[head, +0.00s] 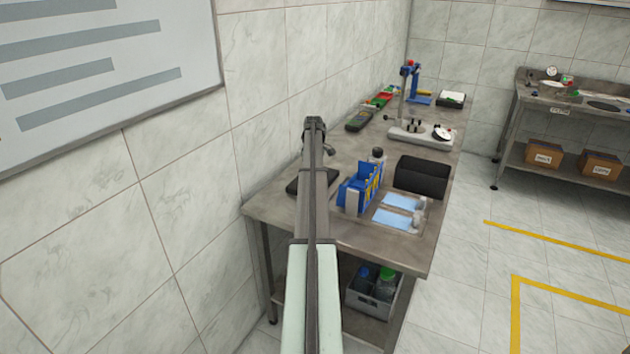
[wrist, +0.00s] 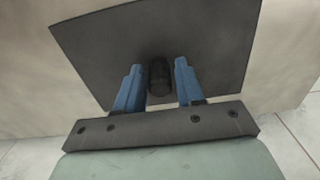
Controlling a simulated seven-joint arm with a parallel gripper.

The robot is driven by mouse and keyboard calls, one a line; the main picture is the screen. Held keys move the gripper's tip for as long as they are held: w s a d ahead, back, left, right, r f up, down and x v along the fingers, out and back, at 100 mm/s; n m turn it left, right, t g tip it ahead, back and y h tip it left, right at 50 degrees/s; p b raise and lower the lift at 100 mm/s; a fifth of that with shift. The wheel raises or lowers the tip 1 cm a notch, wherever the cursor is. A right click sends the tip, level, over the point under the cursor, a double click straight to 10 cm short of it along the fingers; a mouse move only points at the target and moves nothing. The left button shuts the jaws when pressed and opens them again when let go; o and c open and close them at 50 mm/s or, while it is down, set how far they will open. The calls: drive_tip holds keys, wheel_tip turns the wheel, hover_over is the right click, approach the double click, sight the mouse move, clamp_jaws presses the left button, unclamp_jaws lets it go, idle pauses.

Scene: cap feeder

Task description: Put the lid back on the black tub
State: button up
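The lid (wrist: 205,40) is a dark flat plate with a dark upright knob (wrist: 159,77) at its middle. In the head view the lid (head: 298,187) lies flat on the bench, left of the blue rack and partly hidden behind my arm. The black tub (head: 421,178) stands on the bench to the right, near the right edge. My gripper (wrist: 159,67) is open, with its blue fingers on both sides of the knob and a narrow gap on each side.
A dark bottle (head: 377,155) is behind the rack. A stand (head: 420,134) is farther back. The tiled wall (head: 190,190) runs close on the left.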

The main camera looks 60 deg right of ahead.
clamp_jaws()
drive_tip(key=shift+r, duration=0.1)
drive_tip(key=shift+r, duration=2.45)
